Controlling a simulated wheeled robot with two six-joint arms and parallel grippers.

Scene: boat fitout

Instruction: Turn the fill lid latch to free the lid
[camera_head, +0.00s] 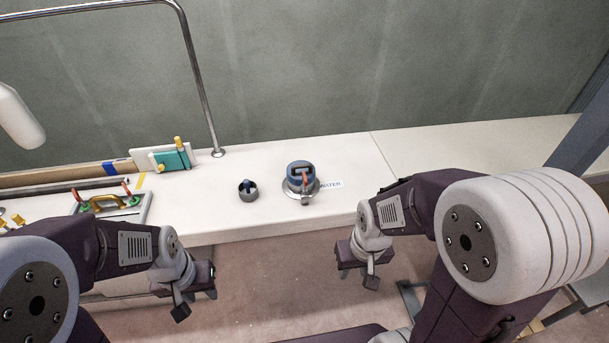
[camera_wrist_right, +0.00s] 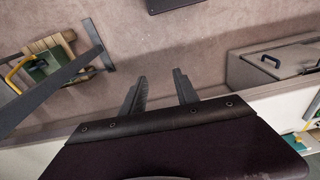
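The fill lid (camera_head: 299,170) is a blue-grey round cap with a handle, on a metal flange on the white counter. A red latch (camera_head: 305,178) shows on its front side. A white label reading WATER (camera_head: 331,184) lies just right of it. My right gripper (camera_head: 364,274) hangs in front of the counter edge, right of the lid and apart from it. Its two fingers stand apart and empty in the right wrist view (camera_wrist_right: 160,90). My left gripper (camera_head: 190,294) hangs in front of the counter, left of the lid; it looks open and empty, its fingertips small in view.
A small dark round fitting (camera_head: 248,191) with a blue top sits left of the lid. A metal rail (camera_head: 198,85) rises behind it. A teal block and white board (camera_head: 172,160) and a tray with green-handled items (camera_head: 110,204) are farther left. The counter right of the label is clear.

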